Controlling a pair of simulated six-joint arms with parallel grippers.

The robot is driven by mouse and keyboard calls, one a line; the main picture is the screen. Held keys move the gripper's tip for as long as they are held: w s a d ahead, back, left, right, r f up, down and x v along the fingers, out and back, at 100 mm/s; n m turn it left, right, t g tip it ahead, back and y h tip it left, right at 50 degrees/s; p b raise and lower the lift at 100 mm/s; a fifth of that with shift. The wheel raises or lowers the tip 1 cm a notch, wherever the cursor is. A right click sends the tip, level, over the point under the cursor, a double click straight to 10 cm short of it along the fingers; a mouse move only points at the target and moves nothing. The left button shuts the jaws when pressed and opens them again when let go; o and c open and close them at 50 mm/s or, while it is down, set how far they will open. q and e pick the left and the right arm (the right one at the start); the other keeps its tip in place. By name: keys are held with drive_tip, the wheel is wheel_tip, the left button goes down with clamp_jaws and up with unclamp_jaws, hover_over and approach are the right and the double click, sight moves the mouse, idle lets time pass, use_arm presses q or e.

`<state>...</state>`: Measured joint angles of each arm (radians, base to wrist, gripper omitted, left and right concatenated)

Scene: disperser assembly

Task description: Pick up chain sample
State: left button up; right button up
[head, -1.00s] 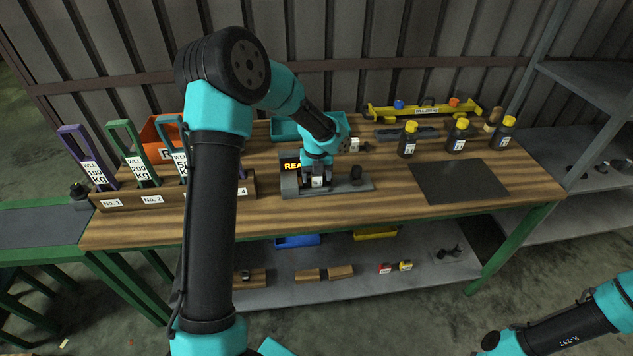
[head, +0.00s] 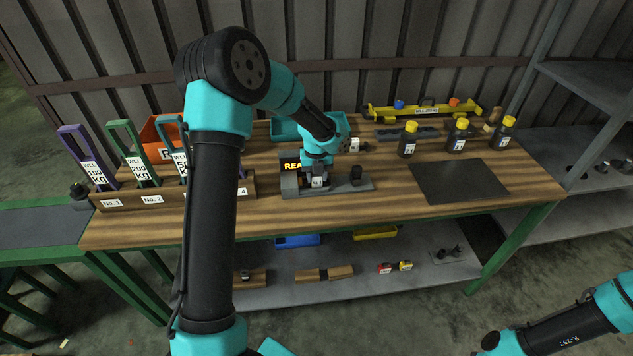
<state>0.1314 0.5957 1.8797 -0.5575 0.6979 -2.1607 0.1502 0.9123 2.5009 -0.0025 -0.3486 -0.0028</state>
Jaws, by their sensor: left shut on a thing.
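My left gripper (head: 317,179) points down at the grey fixture (head: 350,187) with the lit display (head: 292,167) in the middle of the bench. It is shut on a small dark piece with a white label (head: 318,183), low at the fixture. The piece is mostly hidden by the fingers, so I cannot tell if it is the chain sample or whether it touches the fixture. My right arm (head: 560,330) shows at the lower right; its gripper is out of view.
A rack with labelled slings (head: 150,199) stands on the left, and a teal tray (head: 285,131) behind the fixture. Black bottles with yellow caps (head: 408,140) and a yellow beam (head: 425,110) stand at the right back. A dark mat (head: 458,181) lies clear at the right.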

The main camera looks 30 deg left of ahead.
use_arm(q)
clamp_jaws()
drive_tip(key=shift+r, duration=0.15)
wheel_tip(320, 180, up, 28)
drive_tip(key=shift+f, duration=0.2)
idle(0.6)
